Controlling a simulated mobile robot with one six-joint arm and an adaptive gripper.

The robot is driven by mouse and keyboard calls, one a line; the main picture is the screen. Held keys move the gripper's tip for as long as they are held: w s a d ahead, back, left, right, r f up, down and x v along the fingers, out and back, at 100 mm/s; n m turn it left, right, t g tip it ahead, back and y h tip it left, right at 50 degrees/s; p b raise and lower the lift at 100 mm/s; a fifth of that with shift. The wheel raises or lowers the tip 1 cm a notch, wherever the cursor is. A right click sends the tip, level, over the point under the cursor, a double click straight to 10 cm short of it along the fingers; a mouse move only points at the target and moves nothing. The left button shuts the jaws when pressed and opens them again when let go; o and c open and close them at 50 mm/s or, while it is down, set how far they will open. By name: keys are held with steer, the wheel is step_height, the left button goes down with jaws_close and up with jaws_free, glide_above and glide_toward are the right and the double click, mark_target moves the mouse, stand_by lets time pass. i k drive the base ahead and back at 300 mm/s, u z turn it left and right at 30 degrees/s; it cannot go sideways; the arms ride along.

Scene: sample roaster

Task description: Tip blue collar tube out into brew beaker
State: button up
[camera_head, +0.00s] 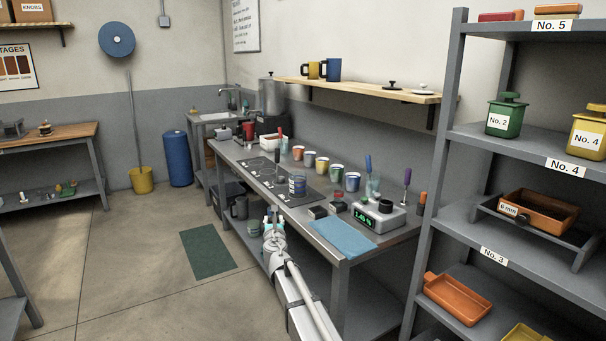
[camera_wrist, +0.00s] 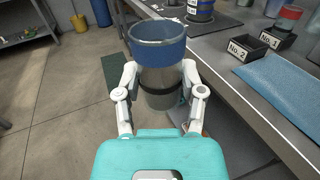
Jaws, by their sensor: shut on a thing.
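My gripper (camera_wrist: 160,80) is shut on the blue collar tube (camera_wrist: 157,55), a clear grey tube with a wide blue band round its top. The tube is off the counter, beyond the counter's front edge, and looks about upright. Its contents cannot be made out. In the head view my gripper (camera_head: 270,220) is at the counter's front edge, and the tube is too small to make out clearly. A clear vessel with a blue band (camera_head: 297,185) stands on the counter's dark mat; it also shows at the top of the wrist view (camera_wrist: 200,10). I cannot tell whether it is the brew beaker.
Small black boxes labelled No. 2 (camera_wrist: 245,46) and No. 1 (camera_wrist: 270,38) stand near a blue cloth (camera_head: 342,236). A scale (camera_head: 378,215) stands to the right. Several cups line the counter's back. A shelf rack (camera_head: 445,135) rises at right.

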mark_target(297, 179)
steer(key=i, duration=1.15)
steer(key=u, duration=0.05)
